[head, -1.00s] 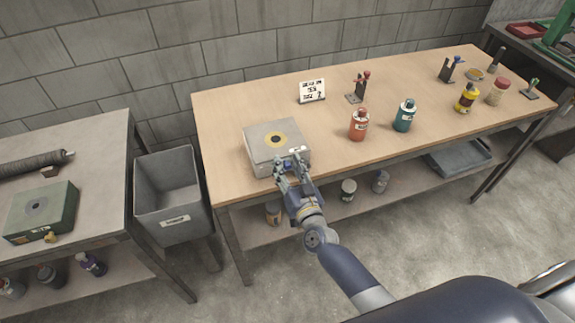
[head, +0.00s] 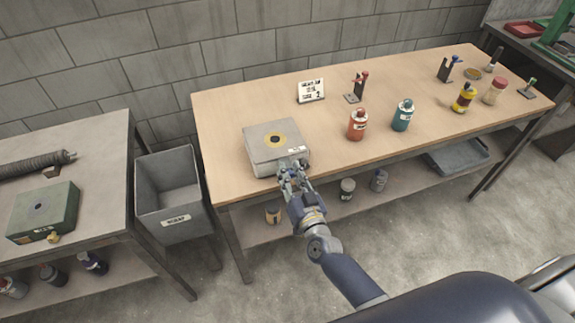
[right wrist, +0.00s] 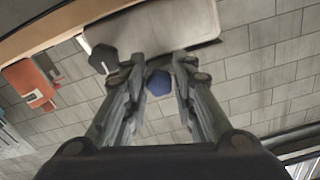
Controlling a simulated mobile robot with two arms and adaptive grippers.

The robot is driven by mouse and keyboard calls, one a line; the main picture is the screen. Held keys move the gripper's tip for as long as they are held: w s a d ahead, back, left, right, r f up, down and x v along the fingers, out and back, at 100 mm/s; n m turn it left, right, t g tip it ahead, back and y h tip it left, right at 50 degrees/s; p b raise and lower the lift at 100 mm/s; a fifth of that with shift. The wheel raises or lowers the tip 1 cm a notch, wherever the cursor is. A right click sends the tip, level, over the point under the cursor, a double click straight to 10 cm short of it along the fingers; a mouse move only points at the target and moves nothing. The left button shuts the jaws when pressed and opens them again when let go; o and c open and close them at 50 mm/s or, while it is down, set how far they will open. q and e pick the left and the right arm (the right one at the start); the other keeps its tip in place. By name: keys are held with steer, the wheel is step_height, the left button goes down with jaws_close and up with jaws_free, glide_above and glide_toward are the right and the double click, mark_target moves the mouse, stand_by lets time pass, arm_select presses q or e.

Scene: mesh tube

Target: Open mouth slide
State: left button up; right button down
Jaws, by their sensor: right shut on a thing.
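A grey box (head: 262,153) sits at the front left of the wooden bench, with a yellow ring around a dark mouth (head: 276,139) on its top. The box also shows upside down in the right wrist view (right wrist: 160,28). My right gripper (head: 290,168) is at the box's front side, near its right corner. In the right wrist view its fingers are shut on a blue knob (right wrist: 158,83) at the box's edge. A dark grey knob (right wrist: 103,61) is beside it, outside the fingers. The head view hides the knobs behind the gripper. My left gripper is not in view.
Red (head: 357,125) and teal (head: 402,116) bottles stand to the right of the box, and a small sign (head: 311,91) stands behind. A grey bin (head: 172,195) is left of the bench. A green box (head: 43,212) sits on the left table.

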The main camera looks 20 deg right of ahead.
steer(key=c, duration=1.5)
jaws_free()
steer(key=shift+o, duration=0.2)
steer(key=s, duration=1.2)
steer(key=shift+d, duration=0.2)
steer(key=s+f+n+g+y, duration=0.15)
steer(key=s+f+g, duration=0.35)
steer(key=f, duration=0.9)
steer(key=s+f+n+g, duration=0.2)
steer(key=s+f+g, duration=0.35)
steer(key=f, duration=0.95)
steer(key=s+d+f+g, duration=0.2)
steer(key=s+f, duration=0.2)
steer(key=s, duration=0.4)
steer(key=s+d+f+n+g+h, duration=0.1)
steer(key=s+d+f+g, duration=0.1)
steer(key=s+f, duration=0.3)
steer(key=s+d+f+g+h, duration=0.1)
steer(key=s+f, duration=0.4)
steer(key=s, duration=0.8)
steer(key=shift+s+d+f+g, duration=0.2)
steer(key=shift+d+g, duration=0.2)
steer(key=shift+g, duration=0.35)
